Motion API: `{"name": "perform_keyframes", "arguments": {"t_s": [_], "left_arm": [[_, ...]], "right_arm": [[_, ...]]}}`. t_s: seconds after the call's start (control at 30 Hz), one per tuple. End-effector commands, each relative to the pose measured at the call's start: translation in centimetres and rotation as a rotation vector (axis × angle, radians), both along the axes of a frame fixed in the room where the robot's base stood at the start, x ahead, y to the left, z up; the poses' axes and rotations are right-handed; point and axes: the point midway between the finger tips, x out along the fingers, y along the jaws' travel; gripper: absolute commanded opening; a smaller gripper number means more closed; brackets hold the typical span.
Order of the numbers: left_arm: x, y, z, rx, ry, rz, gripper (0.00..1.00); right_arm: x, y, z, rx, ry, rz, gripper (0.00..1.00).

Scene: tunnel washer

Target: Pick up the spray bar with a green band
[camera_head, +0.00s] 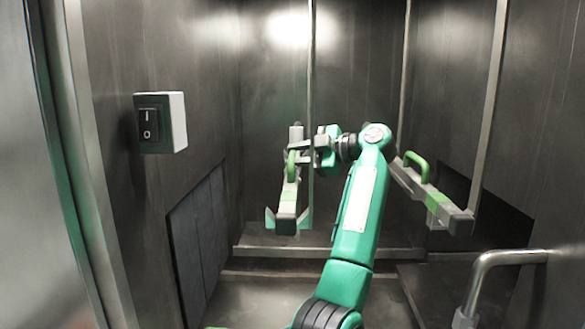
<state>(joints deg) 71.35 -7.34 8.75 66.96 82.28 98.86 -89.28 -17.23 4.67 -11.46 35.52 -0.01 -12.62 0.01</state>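One grey spray bar (286,210) with a green band and a green handle (291,166) is in the middle, pointing toward me. A second grey spray bar (457,220) with a green band (438,200) and a green loop handle (417,163) is at the right, behind my arm.
A switch box (160,122) is on the left wall. A bent metal handrail (510,257) stands at the lower right. Dark metal walls enclose the chamber, with a ledge (285,252) along the back. The floor at lower left of my arm looks clear.

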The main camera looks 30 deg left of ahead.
Motion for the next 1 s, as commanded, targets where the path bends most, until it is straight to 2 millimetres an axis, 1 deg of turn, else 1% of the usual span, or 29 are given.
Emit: {"name": "perform_keyframes", "arguments": {"t_s": [0.17, 0.2, 0.33, 0.77, 0.87, 1.0], "left_arm": [[0.0, 0.0, 0.0, 0.001, 0.0, -0.001, 0.28], [0.0, 0.0, 0.0, 0.001, 0.0, -0.001, 0.26], [0.0, 0.0, 0.0, 0.001, -0.001, 0.0, 0.01], [0.0, 0.0, 0.4, 0.003, -0.004, 0.0, 0.0], [0.0, 0.1, 0.9, 0.003, -0.004, 0.0, 0.0], [0.0, 0.2, 2.1, 0.003, -0.003, 0.002, 0.0]], "right_arm": [[0.1, 0.0, 0.0, 0.0, -0.001, 0.0, 0.36], [0.1, 0.0, 0.0, 0.0, -0.001, 0.0, 0.36], [0.1, 0.0, 0.0, 0.0, -0.001, 0.0, 0.36], [0.1, 0.2, 0.2, 0.002, -0.002, -0.001, 0.36], [0.1, 0.3, 0.6, 0.002, -0.002, -0.001, 0.36], [0.1, 0.3, 1.6, 0.003, -0.001, -0.001, 0.36]]}}
